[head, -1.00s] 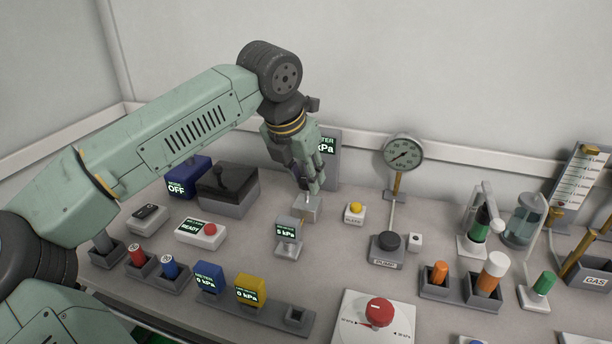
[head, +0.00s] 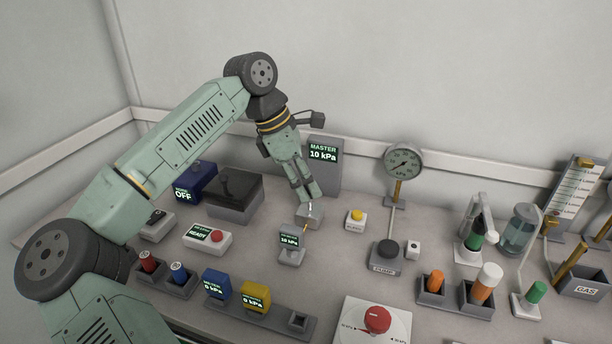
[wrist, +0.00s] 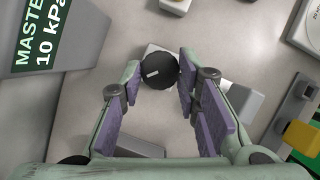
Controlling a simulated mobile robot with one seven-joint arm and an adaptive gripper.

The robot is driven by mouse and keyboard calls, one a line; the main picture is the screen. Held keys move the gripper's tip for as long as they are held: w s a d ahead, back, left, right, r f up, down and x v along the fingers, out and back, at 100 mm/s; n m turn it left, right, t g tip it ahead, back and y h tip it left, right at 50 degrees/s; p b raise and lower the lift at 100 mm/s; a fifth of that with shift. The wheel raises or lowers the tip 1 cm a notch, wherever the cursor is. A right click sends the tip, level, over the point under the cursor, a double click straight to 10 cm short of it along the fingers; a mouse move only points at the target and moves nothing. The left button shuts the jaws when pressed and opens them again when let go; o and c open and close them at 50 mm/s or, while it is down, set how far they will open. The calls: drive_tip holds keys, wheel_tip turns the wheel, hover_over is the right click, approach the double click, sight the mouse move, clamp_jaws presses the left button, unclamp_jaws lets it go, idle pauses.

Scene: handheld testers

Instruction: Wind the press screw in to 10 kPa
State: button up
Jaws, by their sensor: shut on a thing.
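My gripper (head: 313,200) points down at the small grey press block (head: 310,214), its fingers hiding the screw in the head view. In the wrist view my gripper (wrist: 160,74) is shut on the round black knob (wrist: 157,70), which has a white mark and sits between the purple pads at the fingertips. The small grey display (head: 290,241) in front of the press reads 10 kPa. The master meter (head: 323,155) behind it also reads 10 kPa; it shows at the left of the wrist view (wrist: 40,45).
A yellow button box (head: 355,219) and the pump (head: 387,252) stand to the right, with a dial gauge (head: 404,162) behind. A dark-lidded box (head: 235,190) stands left. Blue (head: 216,284) and yellow (head: 255,295) meters in front read 0 kPa.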

drive_tip(key=m+g+p, duration=0.1)
drive_tip(key=m, duration=0.1)
drive_tip(key=m+p, duration=0.1)
drive_tip(key=m, duration=0.1)
drive_tip(key=shift+w+d+r+m+g, duration=0.1)
drive_tip(key=shift+w+r+m+g, duration=0.1)
drive_tip(key=shift+m+g, duration=0.15)
drive_tip(key=shift+w+f+m+g+y+p, duration=0.1)
drive_tip(key=shift+m+g+y+p, duration=0.25)
drive_tip(key=shift+m, duration=0.65)
drive_tip(key=shift+w+m+g+y+p, duration=0.15)
drive_tip(key=shift+m+g+p, duration=0.25)
drive_tip(key=shift+m, duration=0.55)
drive_tip(key=shift+s, duration=0.1)
drive_tip(key=o, duration=1.2)
drive_tip(key=v, duration=1.2)
drive_tip(key=shift+d, duration=0.1)
drive_tip(key=shift+f, duration=0.1)
